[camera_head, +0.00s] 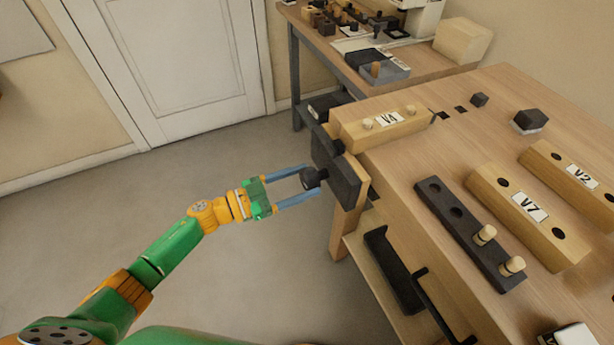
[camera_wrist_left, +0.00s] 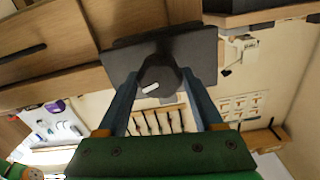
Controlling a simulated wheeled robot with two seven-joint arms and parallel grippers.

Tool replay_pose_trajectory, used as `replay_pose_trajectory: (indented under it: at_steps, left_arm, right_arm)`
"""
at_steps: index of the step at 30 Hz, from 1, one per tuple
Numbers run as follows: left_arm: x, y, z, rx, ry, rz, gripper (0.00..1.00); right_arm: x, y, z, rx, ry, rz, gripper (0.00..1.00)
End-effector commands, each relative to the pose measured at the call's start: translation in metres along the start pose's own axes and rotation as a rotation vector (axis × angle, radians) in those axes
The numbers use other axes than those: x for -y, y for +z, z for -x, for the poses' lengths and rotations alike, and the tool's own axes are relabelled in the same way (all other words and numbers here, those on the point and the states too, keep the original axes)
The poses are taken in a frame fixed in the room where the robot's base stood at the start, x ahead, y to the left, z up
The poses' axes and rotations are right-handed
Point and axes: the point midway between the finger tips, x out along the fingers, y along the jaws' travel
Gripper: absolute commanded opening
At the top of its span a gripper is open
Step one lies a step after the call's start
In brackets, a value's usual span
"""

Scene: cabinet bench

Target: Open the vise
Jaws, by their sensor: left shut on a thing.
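The vise (camera_head: 338,168) is a dark jaw plate on the left end of the wooden bench. A round dark knob (camera_head: 312,178) sticks out from its outer face. My left gripper (camera_head: 311,179) is shut on the knob, with one blue finger on each side. In the left wrist view the knob (camera_wrist_left: 158,80) sits between the fingertips with a white mark on it, and the dark vise plate (camera_wrist_left: 118,62) is behind it. The gap between plate and bench edge is hard to judge. My right gripper is out of view.
A wooden block labelled V4 (camera_head: 382,125) lies on the bench beside the vise. Blocks V7 (camera_head: 525,212) and V2 (camera_head: 572,175) and a dark strip with pegs (camera_head: 468,232) lie further right. Floor to the left is clear.

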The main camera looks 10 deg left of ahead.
Motion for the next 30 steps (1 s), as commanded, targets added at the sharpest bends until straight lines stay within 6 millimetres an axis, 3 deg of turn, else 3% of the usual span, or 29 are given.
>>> replay_pose_trajectory:
  at_steps: [8, 18, 30]
  left_arm:
    - [0.0, 0.0, 0.0, 0.0, 0.0, 0.007, 0.19]
    - [0.0, -0.001, 0.001, 0.001, -0.001, 0.234, 0.19]
    - [0.0, -0.002, 0.001, 0.001, 0.0, 0.321, 0.19]
  right_arm:
    - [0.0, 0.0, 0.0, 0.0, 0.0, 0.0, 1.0]
    - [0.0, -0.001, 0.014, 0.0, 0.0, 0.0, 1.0]
    - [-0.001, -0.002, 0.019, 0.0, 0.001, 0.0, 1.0]
